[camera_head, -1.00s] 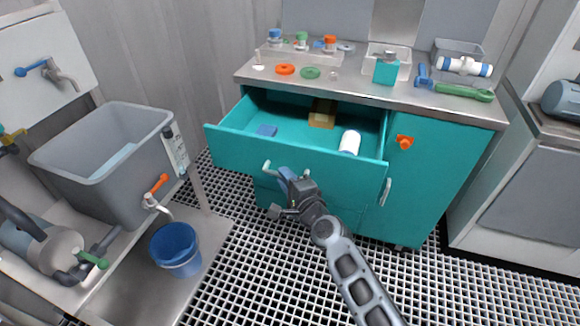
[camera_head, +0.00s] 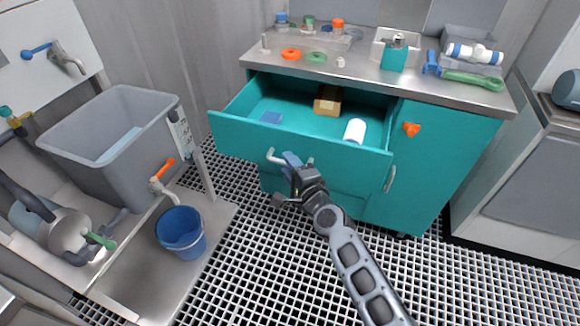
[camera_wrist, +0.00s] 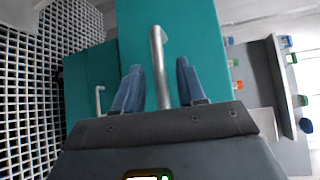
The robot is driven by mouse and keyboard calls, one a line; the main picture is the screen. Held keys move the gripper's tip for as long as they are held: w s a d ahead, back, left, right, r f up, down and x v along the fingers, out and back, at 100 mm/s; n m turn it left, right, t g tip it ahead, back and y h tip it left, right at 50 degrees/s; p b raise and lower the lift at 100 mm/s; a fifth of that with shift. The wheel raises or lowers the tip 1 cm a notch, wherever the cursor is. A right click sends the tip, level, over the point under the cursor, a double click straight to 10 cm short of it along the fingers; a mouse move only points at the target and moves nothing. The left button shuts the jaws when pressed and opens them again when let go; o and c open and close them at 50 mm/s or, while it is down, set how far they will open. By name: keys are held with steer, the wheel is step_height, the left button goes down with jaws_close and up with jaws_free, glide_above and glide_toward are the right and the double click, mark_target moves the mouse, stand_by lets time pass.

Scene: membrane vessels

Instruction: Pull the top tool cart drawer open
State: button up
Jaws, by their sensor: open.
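The top drawer (camera_head: 225,132) of the teal tool cart (camera_head: 450,160) stands pulled well out, its inside showing. Its silver bar handle (camera_head: 273,156) is on the drawer front, partly hidden by my gripper (camera_head: 291,163). In the wrist view the handle (camera_wrist: 157,42) runs between the two blue fingers of my gripper (camera_wrist: 159,68). The fingers are open, with a gap on each side of the bar.
A cupboard handle (camera_head: 390,178) and an orange knob (camera_head: 411,130) are to the right on the cart. Small parts and tools cover the countertop (camera_head: 365,80). A blue bucket (camera_head: 181,233) and a grey tank (camera_head: 110,140) are at left. Grated floor (camera_head: 260,265) lies in front.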

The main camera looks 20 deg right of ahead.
steer(key=p+v, duration=0.1)
steer(key=v, duration=0.6)
steer(key=shift+s+p, duration=0.3)
steer(key=shift+s, duration=0.1)
steer(key=shift+d, duration=0.1)
steer(key=s+d+n+h, duration=0.1)
steer(key=s+d+n, duration=0.25)
steer(key=s, duration=0.85)
steer(key=s+d+n+h, duration=0.15)
steer(key=s+n, duration=0.25)
steer(key=s, duration=0.9)
steer(key=s+r+n+g, duration=0.1)
steer(key=s+r+n, duration=0.9)
steer(key=s+r, duration=0.5)
steer(key=v, duration=0.3)
steer(key=shift+s, duration=0.45)
steer(key=shift+d+f, duration=0.1)
steer(key=shift+d, duration=0.05)
